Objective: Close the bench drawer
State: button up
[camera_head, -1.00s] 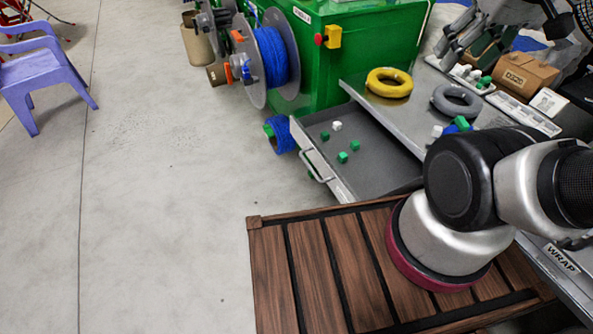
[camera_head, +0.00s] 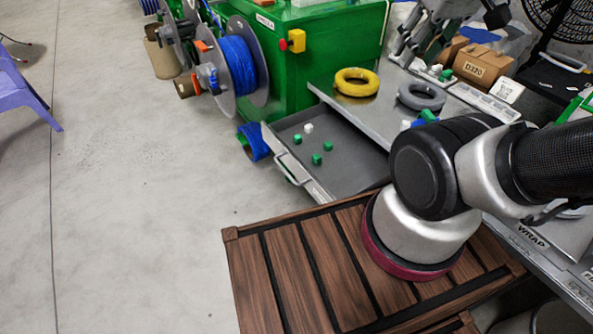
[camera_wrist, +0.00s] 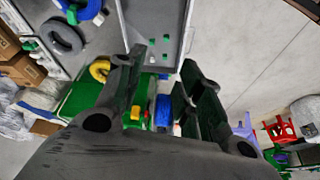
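The bench drawer (camera_head: 350,165) is pulled out from under the grey bench top, with its handle (camera_head: 293,170) on the front at its left end. Several small green cubes and a white one lie inside it. The wrist view also shows the open drawer (camera_wrist: 150,35) at the top, with its handle (camera_wrist: 188,40) facing right. My gripper (camera_head: 418,48) is above the back part of the bench, beyond the drawer and apart from it. In the wrist view my gripper (camera_wrist: 165,85) has its two fingers spread with nothing held between them.
A yellow ring (camera_head: 356,82) and a grey ring (camera_head: 421,96) lie on the bench top. A green cabinet (camera_head: 315,60) and blue cable reel (camera_head: 238,66) stand behind the drawer. A cardboard box (camera_head: 482,64) is at the back right. The floor (camera_head: 150,200) left of the drawer is clear.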

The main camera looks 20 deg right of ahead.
jog(key=w+a+f+n+g, duration=0.1)
jog(key=a+f, duration=0.1)
jog(key=w+a+f+n+g, duration=0.1)
jog(key=a+f, duration=0.1)
jog(key=w+a+f+n+g, duration=0.1)
jog(key=f, duration=0.1)
jog(key=shift+a, duration=0.4)
grip_shut()
jog(key=w+a+f+n+g+h, duration=0.3)
jog(key=w+a+f+n+h, duration=0.15)
jog(key=a+f, duration=0.4)
jog(key=n+t+h, duration=0.4)
jog(key=n, duration=1)
send_near(291, 178)
jog(key=shift+m, duration=0.25)
jog(key=d+f, duration=0.1)
jog(key=s+d+f, duration=0.2)
jog(key=shift+d+f, duration=0.15)
jog(key=shift+f, duration=0.05)
jog(key=shift+w+d+f, duration=0.1)
jog(key=shift+w+d, duration=0.1)
jog(key=shift+d, duration=0.4)
jog(key=shift+w+d, duration=0.2)
jog(key=shift+d, duration=0.4)
jog(key=shift+w+d, duration=0.25)
jog(key=shift+d, duration=0.5)
